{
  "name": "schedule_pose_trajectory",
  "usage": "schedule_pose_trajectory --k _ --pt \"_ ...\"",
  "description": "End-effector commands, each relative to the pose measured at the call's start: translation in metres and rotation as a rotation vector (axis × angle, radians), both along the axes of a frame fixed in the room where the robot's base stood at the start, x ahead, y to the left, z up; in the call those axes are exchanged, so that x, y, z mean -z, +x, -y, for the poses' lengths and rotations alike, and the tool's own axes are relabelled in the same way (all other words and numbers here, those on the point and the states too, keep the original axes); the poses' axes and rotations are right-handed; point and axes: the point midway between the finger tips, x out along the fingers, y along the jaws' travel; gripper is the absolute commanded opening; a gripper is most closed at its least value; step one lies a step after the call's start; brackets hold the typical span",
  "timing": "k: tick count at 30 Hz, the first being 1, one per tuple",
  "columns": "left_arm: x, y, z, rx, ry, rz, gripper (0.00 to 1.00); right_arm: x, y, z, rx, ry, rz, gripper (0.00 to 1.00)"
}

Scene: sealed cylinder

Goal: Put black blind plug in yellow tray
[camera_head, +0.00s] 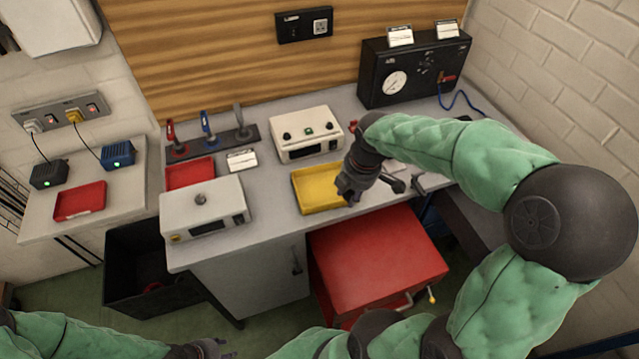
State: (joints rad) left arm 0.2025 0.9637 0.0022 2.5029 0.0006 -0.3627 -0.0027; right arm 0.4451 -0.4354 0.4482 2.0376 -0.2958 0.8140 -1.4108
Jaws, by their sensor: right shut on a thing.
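The yellow tray (312,187) lies on the grey workbench, in front of the white box with knobs. My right gripper (347,190) reaches in from the right and is over the tray's right side. It is shut on a small dark thing, likely the black blind plug, which the dark fingers mostly hide. I cannot tell whether it touches the tray. My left gripper (215,349) is low at the bottom edge, away from the bench, and its opening is unclear.
Dark fittings (396,184) lie right of the tray. A white device (205,208) stands to its left, with a red tray (190,172) behind. A black gauge box (415,70) stands at the back right. A red cabinet (375,260) stands below the bench front.

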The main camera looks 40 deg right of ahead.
Motion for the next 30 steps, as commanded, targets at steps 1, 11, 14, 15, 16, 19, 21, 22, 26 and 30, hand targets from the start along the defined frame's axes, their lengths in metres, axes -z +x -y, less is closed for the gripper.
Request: schedule_pose_trajectory --k 1,11,14,15,16,19,21,22,26,30 --pt "0.001 0.0 0.0 0.0 0.0 -0.001 0.4 0.003 0.004 0.001 -0.001 0.0 -0.001 0.07" --pt "0.012 -0.001 0.0 0.0 0.0 -0.001 0.4 0.033 0.065 0.014 -0.003 0.001 -0.003 0.07" --pt "0.015 0.0 0.0 0.0 0.0 -0.001 0.4 0.041 0.085 0.018 -0.002 0.001 -0.002 0.07" --pt "0.017 0.0 0.0 0.0 0.0 -0.001 0.4 0.047 0.091 0.02 -0.001 0.001 -0.003 0.07" --pt "0.018 0.0 0.0 0.0 0.0 -0.001 0.4 0.053 0.095 0.02 -0.001 0.002 -0.004 0.07" --pt "0.023 -0.001 0.0 0.0 0.0 -0.001 0.4 0.07 0.108 0.023 0.0 0.002 -0.004 0.06" --pt "0.025 0.0 0.0 0.0 0.0 -0.001 0.4 0.079 0.116 0.025 0.0 0.001 -0.003 0.06" --pt "0.025 0.0 0.0 0.0 0.0 -0.001 0.4 0.082 0.118 0.026 -0.001 0.001 -0.003 0.06" --pt "0.027 0.0 0.0 0.0 0.0 -0.001 0.4 0.089 0.125 0.028 -0.001 0.0 -0.001 0.06" --pt "0.028 0.0 0.0 0.0 0.0 -0.001 0.4 0.094 0.13 0.028 -0.001 0.0 -0.001 0.06"
